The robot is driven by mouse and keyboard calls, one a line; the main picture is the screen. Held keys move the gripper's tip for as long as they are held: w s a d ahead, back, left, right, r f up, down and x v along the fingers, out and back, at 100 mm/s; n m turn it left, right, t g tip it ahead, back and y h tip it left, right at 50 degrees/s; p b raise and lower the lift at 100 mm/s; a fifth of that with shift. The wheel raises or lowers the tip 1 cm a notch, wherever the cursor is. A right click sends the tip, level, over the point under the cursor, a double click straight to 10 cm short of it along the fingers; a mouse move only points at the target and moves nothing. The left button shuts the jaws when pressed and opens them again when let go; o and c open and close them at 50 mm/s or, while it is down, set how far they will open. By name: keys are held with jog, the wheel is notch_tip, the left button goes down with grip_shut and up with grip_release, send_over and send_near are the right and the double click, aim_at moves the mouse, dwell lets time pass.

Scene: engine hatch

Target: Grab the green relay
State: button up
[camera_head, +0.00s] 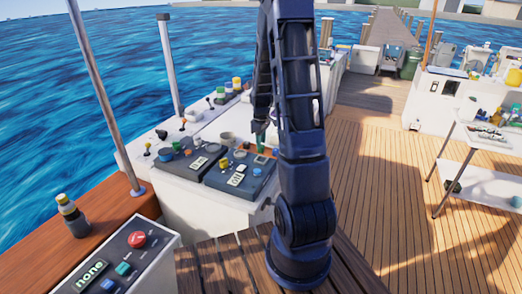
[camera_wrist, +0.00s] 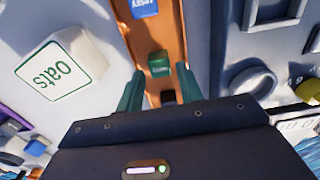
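The green relay (camera_wrist: 159,63) is a small dark green block on a brown-orange strip (camera_wrist: 165,30) in the wrist view. My gripper (camera_wrist: 160,71) has its two green fingers apart, one on each side of the relay in the picture. Gaps show between the relay and both fingers, and I cannot tell the height between them. In the head view my gripper (camera_head: 260,138) points down over the panel area behind my arm. The relay cannot be made out there.
A blue block with white lettering (camera_wrist: 143,8) lies farther along the strip. A round grey fitting (camera_wrist: 252,82) is to the right.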

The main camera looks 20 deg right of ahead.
jog(key=shift+f, duration=1.55)
jog(key=c, duration=0.7)
jog(key=shift+c, duration=0.2)
